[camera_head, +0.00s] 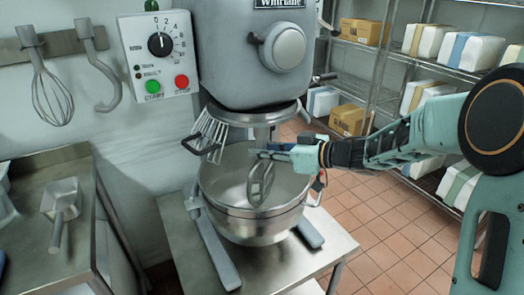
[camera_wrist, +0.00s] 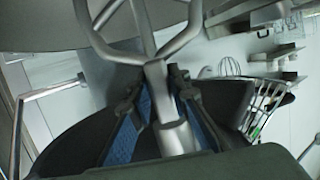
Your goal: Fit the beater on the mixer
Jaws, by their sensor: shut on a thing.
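The grey mixer (camera_head: 225,60) stands at the centre of the head view, with its steel bowl (camera_head: 230,200) under the head. My gripper (camera_head: 266,154) is between the mixer head and the bowl, reaching in from the right. It is shut on the shank of the flat metal beater (camera_head: 261,186), whose open frame hangs over the bowl. In the wrist view the beater (camera_wrist: 165,48) stands out from between the blue finger pads of my gripper (camera_wrist: 160,112). The beater's top end and the mixer's drive shaft are hidden or too small to tell apart.
A wire guard (camera_head: 209,133) hangs at the bowl's left side. A whisk (camera_head: 50,95) and a dough hook (camera_head: 102,75) hang on the wall rack. A control box (camera_head: 158,52) is beside the mixer. A scoop (camera_head: 62,200) lies on the left counter. Wire shelves with boxes stand right.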

